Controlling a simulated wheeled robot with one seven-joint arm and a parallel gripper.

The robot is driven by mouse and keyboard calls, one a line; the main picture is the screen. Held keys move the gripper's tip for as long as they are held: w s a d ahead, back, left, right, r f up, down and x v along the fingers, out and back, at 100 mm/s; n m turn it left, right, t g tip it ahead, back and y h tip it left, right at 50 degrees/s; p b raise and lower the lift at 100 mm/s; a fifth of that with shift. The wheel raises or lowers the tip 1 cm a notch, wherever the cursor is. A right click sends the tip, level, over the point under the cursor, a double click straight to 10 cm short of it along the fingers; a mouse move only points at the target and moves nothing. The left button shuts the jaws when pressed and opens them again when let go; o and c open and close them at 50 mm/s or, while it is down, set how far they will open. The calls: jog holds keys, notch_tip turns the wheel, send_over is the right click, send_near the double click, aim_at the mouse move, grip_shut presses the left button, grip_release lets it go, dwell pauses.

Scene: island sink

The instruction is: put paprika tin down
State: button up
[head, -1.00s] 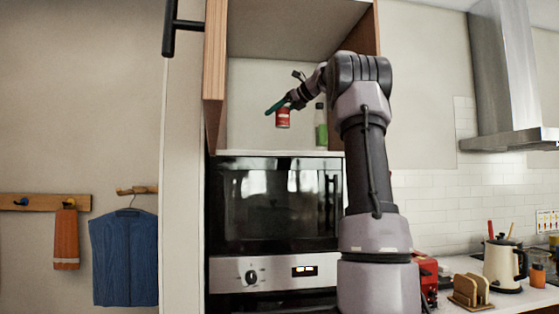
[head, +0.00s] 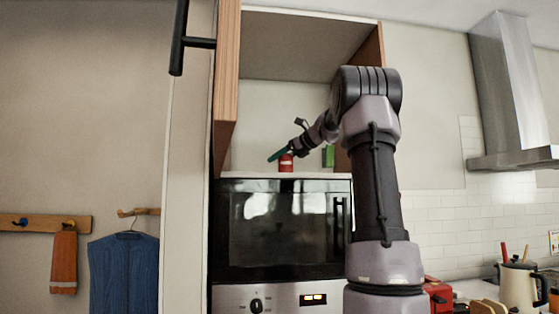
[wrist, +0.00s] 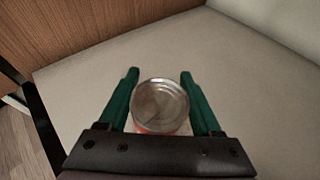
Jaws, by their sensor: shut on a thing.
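The paprika tin (head: 286,162) is a small red tin, upright just at the floor of the open cabinet above the oven. In the wrist view the tin (wrist: 160,104) shows its round metal lid between the two green fingers. My gripper (head: 277,154) is shut on the tin from above. In the wrist view my gripper (wrist: 159,78) has one finger on each side of it. The tin's base looks level with the shelf (wrist: 85,90), but I cannot tell whether it touches.
A green bottle (head: 328,156) stands to the right of the tin, partly behind my arm. The wooden cabinet side (head: 226,90) bounds the left. The shelf around the tin is clear in the wrist view. The black oven (head: 275,225) is below.

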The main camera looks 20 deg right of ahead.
jog(key=o, duration=1.4)
jog(key=shift+s+r, duration=0.1)
jog(key=v, duration=1.2)
jog(key=s+a+f+n, duration=0.1)
jog(key=a+f, duration=0.1)
jog(key=a, duration=0.1)
jog(key=s+a+f+n+g, duration=0.1)
jog(key=a+n, duration=0.1)
jog(key=a, duration=0.1)
jog(key=s+a+f+n+g, duration=0.1)
jog(key=a+f+n, duration=0.1)
jog(key=a, duration=0.2)
jog(key=shift+s+f+h, duration=0.4)
jog(key=s+a+f+n+g+h, duration=0.1)
jog(key=s+a+f+n, duration=0.3)
jog(key=s+f+n, duration=0.3)
jog(key=s+a+f+n+h, duration=0.1)
jog(key=s+a+f+n, duration=0.3)
jog(key=s+f+n, duration=0.3)
jog(key=s+a+f+n+g+h, duration=0.1)
jog(key=s+a+f+n, duration=0.3)
jog(key=s+f+n, duration=0.3)
jog(key=shift+s+a+f+g+h, duration=0.1)
jog(key=shift+s+f+g+h, duration=0.2)
jog(key=shift+s+f, duration=1.05)
